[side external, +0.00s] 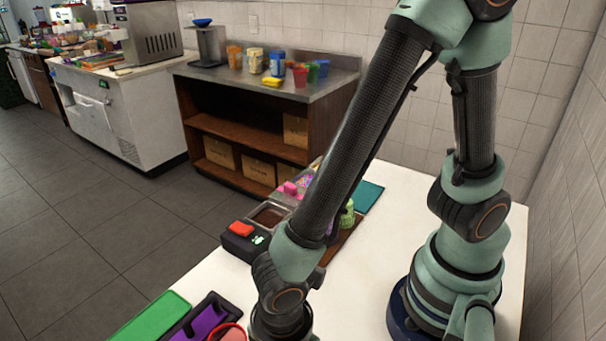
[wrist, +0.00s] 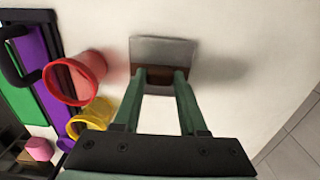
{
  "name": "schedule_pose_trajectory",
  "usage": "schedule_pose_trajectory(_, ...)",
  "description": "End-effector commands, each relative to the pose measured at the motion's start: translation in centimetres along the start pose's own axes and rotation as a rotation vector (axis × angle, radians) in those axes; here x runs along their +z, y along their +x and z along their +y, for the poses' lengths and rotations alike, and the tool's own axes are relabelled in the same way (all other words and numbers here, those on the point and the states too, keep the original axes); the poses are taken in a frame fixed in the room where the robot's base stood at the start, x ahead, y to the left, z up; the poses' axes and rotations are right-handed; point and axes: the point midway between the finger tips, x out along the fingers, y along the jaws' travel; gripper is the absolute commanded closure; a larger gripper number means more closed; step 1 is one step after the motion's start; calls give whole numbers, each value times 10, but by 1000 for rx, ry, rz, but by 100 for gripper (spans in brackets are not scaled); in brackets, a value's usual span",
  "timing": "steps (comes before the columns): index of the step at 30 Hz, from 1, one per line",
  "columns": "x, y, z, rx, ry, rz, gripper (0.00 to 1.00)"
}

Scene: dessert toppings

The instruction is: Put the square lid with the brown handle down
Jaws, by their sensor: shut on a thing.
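The square grey lid (wrist: 163,50) is at the top middle of the wrist view, over the white table. Its brown handle (wrist: 160,73) lies between the fingertips of my gripper (wrist: 160,76), which is shut on it. A soft shadow falls on the table to the right of the lid. I cannot tell whether the lid touches the table or hangs just above it. In the side external view the fingers and the lid are out of sight below the frame edge.
The table right of the lid is clear.

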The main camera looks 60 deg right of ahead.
Motion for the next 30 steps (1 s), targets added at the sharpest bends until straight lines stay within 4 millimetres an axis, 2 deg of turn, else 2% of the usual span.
schedule_pose_trajectory(6, 1, 0, 37, 0, 7, 0, 100)
schedule_pose_trajectory(10, 1, 10, 35, -2, 0, -2, 100)
schedule_pose_trajectory(23, 0, 15, 35, -1, 1, -1, 100)
schedule_pose_trajectory(24, 0, 15, 35, 0, 1, 0, 46)
schedule_pose_trajectory(30, 0, 14, 35, 0, 1, 0, 46)
